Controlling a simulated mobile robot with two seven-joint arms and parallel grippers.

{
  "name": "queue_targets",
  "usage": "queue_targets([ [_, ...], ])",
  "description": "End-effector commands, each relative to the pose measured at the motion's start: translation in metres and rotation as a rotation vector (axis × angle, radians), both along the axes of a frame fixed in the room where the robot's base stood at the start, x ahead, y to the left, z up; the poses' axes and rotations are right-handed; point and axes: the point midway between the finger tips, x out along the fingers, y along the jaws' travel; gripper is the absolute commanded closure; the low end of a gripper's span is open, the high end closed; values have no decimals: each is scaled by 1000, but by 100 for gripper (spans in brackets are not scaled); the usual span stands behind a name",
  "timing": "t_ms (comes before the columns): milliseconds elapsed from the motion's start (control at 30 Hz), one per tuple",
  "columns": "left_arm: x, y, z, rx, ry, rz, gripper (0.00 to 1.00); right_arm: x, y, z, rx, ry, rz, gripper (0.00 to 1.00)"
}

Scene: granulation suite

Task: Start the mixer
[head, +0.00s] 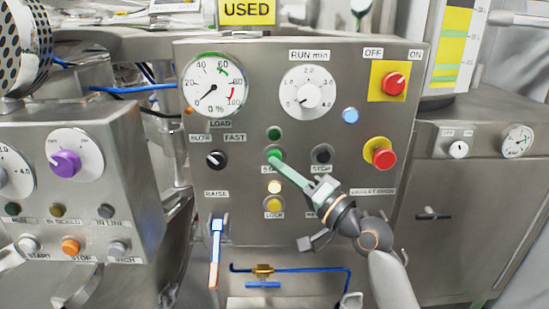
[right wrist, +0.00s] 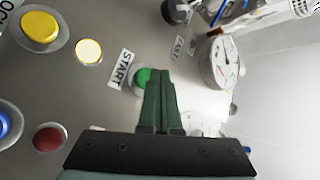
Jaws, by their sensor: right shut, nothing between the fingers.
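The mixer's steel control panel (head: 235,130) faces me in the head view. The green start button (right wrist: 142,77) shows beside its START label (right wrist: 121,69) in the right wrist view, partly covered by my fingers. My right gripper (head: 277,158) is shut and empty, its green fingertips at that button. It also shows in the right wrist view (right wrist: 160,80); I cannot tell whether the tips touch or press the button. A dark green lamp (head: 274,132) sits just above. The load gauge (head: 212,86) needle points near zero. My left gripper is out of view.
A red-and-yellow OFF/ON switch (head: 393,83), a red mushroom button (head: 382,157) and a black selector (head: 216,160) share the panel. A lit yellow lamp (head: 274,187) and a yellow button (head: 274,205) lie below the fingertips. Another control box (head: 125,160) stands at left.

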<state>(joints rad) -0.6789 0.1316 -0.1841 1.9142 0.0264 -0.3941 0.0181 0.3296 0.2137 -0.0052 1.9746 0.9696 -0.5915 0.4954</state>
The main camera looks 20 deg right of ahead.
Motion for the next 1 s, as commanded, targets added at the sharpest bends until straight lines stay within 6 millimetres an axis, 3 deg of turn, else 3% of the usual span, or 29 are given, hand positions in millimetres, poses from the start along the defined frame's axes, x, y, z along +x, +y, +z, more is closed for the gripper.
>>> queue_targets([
  [1000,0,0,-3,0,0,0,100,9,-3,0,0,0,0,100],
])
